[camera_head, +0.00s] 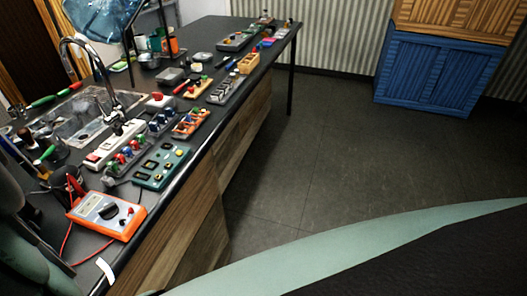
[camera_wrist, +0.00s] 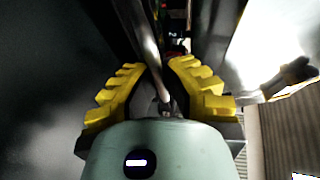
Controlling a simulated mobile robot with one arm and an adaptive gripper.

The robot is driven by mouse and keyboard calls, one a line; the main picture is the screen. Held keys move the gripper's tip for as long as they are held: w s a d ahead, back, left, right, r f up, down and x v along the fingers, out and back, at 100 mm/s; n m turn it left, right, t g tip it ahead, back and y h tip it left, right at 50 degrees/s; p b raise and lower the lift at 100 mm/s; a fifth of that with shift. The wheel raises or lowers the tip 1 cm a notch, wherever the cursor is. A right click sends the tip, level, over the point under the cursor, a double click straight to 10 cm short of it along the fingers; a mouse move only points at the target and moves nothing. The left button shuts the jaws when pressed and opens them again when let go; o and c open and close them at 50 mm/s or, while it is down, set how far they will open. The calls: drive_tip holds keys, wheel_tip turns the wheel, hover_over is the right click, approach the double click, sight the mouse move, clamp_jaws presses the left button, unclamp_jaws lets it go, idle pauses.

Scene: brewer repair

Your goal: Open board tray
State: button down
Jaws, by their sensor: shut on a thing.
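In the wrist view, my gripper (camera_wrist: 165,90) has its yellow ridged fingers on both sides of a slim grey metal bar (camera_wrist: 150,60). The bar runs from the top of the picture down between the fingers, and they are closed on it. I cannot tell for certain whether this bar belongs to the board tray. Beyond the fingers is a dark narrow gap (camera_wrist: 178,44) with small red and pale details, too small to make out. My gripper is not seen in the head view, and no board tray can be picked out there.
A dark pale surface borders the gripper; a bright white panel (camera_wrist: 272,45) stands close on the right. In the head view, a long black workbench (camera_head: 215,125) holds an orange multimeter (camera_head: 107,214), a sink and several devices. Blue cabinet (camera_head: 435,75) stands far right. Floor between is clear.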

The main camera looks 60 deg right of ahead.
drive_tip(key=shift+s, duration=0.2)
idle(0.3)
drive_tip(key=s+d, duration=0.1)
drive_tip(key=s, duration=0.4)
drive_tip(key=s+d+b, duration=0.1)
drive_tip(key=s+d, duration=0.1)
drive_tip(key=s, duration=0.3)
drive_tip(key=s+d, duration=0.1)
drive_tip(key=s, duration=0.4)
drive_tip(key=shift+s+d+b, duration=0.25)
drive_tip(key=shift+b, duration=0.05)
drive_tip(key=c, duration=1.1)
unclamp_jaws()
drive_tip(key=shift+o, duration=0.2)
